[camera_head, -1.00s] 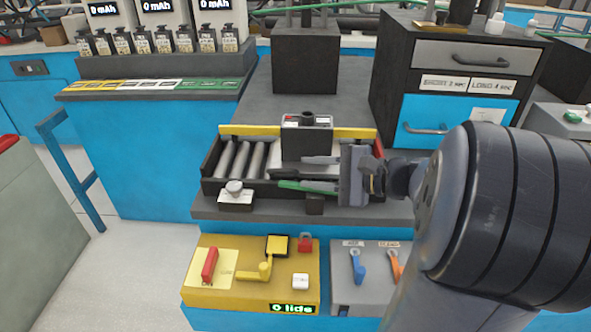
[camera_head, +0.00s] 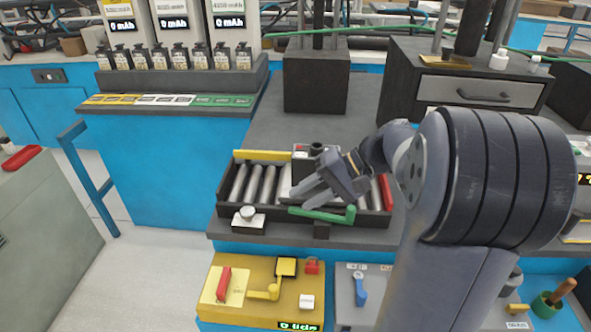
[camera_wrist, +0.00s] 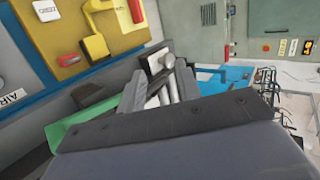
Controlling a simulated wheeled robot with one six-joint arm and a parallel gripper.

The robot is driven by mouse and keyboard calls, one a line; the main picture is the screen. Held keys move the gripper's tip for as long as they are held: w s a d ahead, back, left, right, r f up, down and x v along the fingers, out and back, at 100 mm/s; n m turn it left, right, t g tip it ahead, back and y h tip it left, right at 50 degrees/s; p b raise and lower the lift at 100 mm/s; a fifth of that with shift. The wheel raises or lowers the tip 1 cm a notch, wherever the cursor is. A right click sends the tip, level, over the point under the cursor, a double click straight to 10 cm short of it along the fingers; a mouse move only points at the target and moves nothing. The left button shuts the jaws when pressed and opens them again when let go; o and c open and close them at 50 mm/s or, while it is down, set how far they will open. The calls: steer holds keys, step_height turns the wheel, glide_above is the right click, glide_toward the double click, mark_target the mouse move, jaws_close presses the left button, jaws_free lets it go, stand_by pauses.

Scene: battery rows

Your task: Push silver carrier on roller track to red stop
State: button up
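The roller track (camera_head: 253,183) is a dark tray with silver rollers on the bench in the head view. The red stop (camera_head: 385,192) stands at the track's right end. My gripper (camera_head: 308,192) reaches in from the right, fingers pointing lower left, over or against the carrier; contact is unclear. The wrist view shows some rollers (camera_wrist: 164,93), but the carrier is not clear there.
A green bar (camera_head: 322,215) lies along the track's front edge, close below my gripper. A white knob (camera_head: 247,213) sits at the front left. A yellow panel (camera_head: 240,300) with levers is below. A dark drawer cabinet (camera_head: 405,80) stands behind on the right.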

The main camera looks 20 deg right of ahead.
steer(key=w+a+r+n+g+h+p, duration=0.3)
steer(key=w+r+n+h+p, duration=0.55)
steer(key=n, duration=0.85)
steer(key=s+f+g+h+p, duration=0.1)
steer(key=s+f+p, duration=0.2)
steer(key=f, duration=0.7)
steer(key=shift+s+d+f, duration=0.2)
steer(key=shift+s+d, duration=0.05)
steer(key=shift+s, duration=0.15)
steer(key=shift+c, duration=0.2)
jaws_close()
